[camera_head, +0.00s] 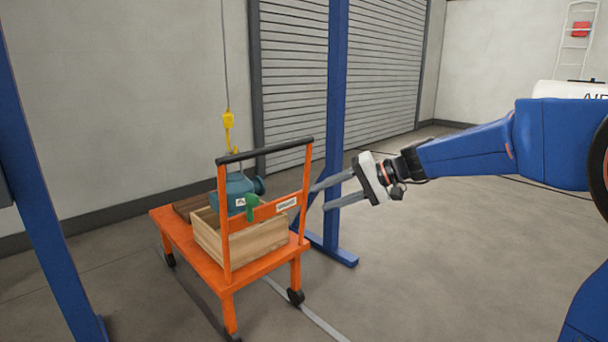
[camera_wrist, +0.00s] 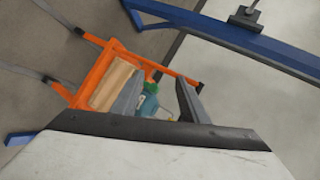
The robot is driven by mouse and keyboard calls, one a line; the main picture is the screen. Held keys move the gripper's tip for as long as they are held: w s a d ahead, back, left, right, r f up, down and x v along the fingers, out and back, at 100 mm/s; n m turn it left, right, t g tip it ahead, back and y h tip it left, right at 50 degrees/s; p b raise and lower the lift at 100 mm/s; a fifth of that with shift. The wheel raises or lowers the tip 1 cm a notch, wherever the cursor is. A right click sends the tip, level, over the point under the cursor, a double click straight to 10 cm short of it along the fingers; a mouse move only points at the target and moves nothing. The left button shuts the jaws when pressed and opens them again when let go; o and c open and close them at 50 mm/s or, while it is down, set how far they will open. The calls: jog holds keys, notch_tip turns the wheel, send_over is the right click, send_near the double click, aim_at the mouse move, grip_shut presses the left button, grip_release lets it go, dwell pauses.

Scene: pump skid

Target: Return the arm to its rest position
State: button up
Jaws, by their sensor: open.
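My blue arm (camera_head: 465,150) reaches in from the right in the head view. My gripper (camera_head: 318,196) is open, its two grey fingers spread and pointing left toward the orange cart. No object shows between the fingers in the head view. In the wrist view my gripper (camera_wrist: 155,98) frames part of the cart and a teal pump beyond its fingers. Whether a finger touches the cart's handle frame cannot be told.
An orange cart (camera_head: 185,236) carries a wooden crate (camera_head: 262,244) and a teal pump (camera_head: 238,186). A yellow hoist hook (camera_head: 228,125) hangs above it. Blue posts (camera_head: 337,110) stand beside the cart. A white tank (camera_head: 570,92) is at the right. Floor in the right foreground is clear.

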jog(key=s+d+f+h, duration=0.4)
jog(key=s+d, duration=0.3)
jog(key=s, duration=0.4)
jog(key=s+d+f+t+h, duration=0.1)
jog(key=s+d+f+h, duration=0.3)
jog(key=s, duration=0.8)
jog(key=s+d+f+h, duration=0.4)
jog(key=s+d+f, duration=0.3)
jog(key=s+d, duration=0.4)
jog(key=shift+s+d+n+t, duration=0.35)
jog(key=shift+s+n+t, duration=0.05)
jog(key=shift+s, duration=0.05)
